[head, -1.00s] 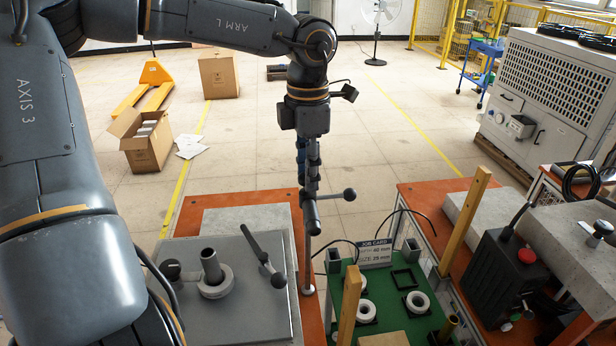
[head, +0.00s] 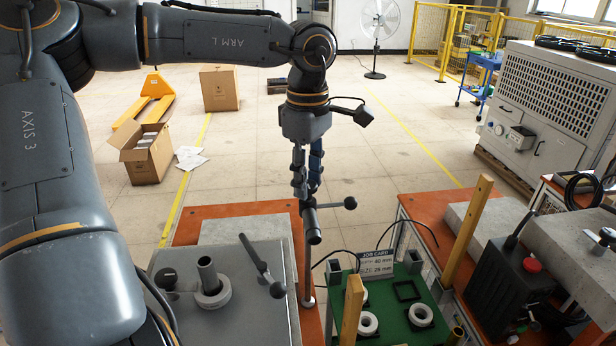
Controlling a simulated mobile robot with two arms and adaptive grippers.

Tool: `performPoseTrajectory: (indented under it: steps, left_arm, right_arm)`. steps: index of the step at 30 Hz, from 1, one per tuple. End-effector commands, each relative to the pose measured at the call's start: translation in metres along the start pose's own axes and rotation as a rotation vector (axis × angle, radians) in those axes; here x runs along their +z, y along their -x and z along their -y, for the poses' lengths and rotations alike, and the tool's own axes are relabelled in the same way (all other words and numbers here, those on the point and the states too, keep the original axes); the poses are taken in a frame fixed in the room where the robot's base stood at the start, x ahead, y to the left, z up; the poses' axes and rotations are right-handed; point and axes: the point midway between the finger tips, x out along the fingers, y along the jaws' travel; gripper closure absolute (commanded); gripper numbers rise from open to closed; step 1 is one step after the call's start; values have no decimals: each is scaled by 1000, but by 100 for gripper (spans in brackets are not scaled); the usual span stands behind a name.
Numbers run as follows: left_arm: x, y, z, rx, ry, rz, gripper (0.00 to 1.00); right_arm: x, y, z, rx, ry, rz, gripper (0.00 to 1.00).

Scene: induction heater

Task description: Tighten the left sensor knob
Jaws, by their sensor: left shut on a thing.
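My left gripper (head: 307,194) hangs down over the orange bench edge, right of the grey plate. Its two fingers are shut on the top of a dark sensor clamp. The clamp has a short cylinder (head: 312,226) facing me and a side arm ending in a round black knob (head: 350,203) on the right. A thin metal post (head: 307,275) stands below it. The fingertips hide part of the clamp, so the exact contact is hard to see. My right gripper is out of view.
The grey plate (head: 225,315) holds a ring on a spindle (head: 212,290) and a black-ended lever (head: 262,265). A green mat (head: 395,325) with rings and a job card (head: 377,262) lies right of the post. A wooden upright (head: 351,310) stands close in front.

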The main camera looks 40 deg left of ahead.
Motion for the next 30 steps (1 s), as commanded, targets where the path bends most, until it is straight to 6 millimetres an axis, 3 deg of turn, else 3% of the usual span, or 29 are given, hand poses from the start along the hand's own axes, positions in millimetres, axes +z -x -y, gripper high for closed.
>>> performPoseTrajectory:
  steps: [9, 23, 24, 27, 30]
  left_arm:
    - [0, 3, -2, 9, -99, 0, 99]
    - [0, 3, -2, 10, -114, -1, 99]
    - [0, 3, -2, 10, -114, -1, 65]
    - [0, 3, -2, 9, -114, -1, 45]
    - [0, 2, -1, 7, -113, -1, 44]
  right_arm:
    - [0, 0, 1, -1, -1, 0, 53]
    - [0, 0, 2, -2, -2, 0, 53]
    - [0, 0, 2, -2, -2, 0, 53]
    - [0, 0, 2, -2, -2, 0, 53]
    - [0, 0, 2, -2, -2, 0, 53]
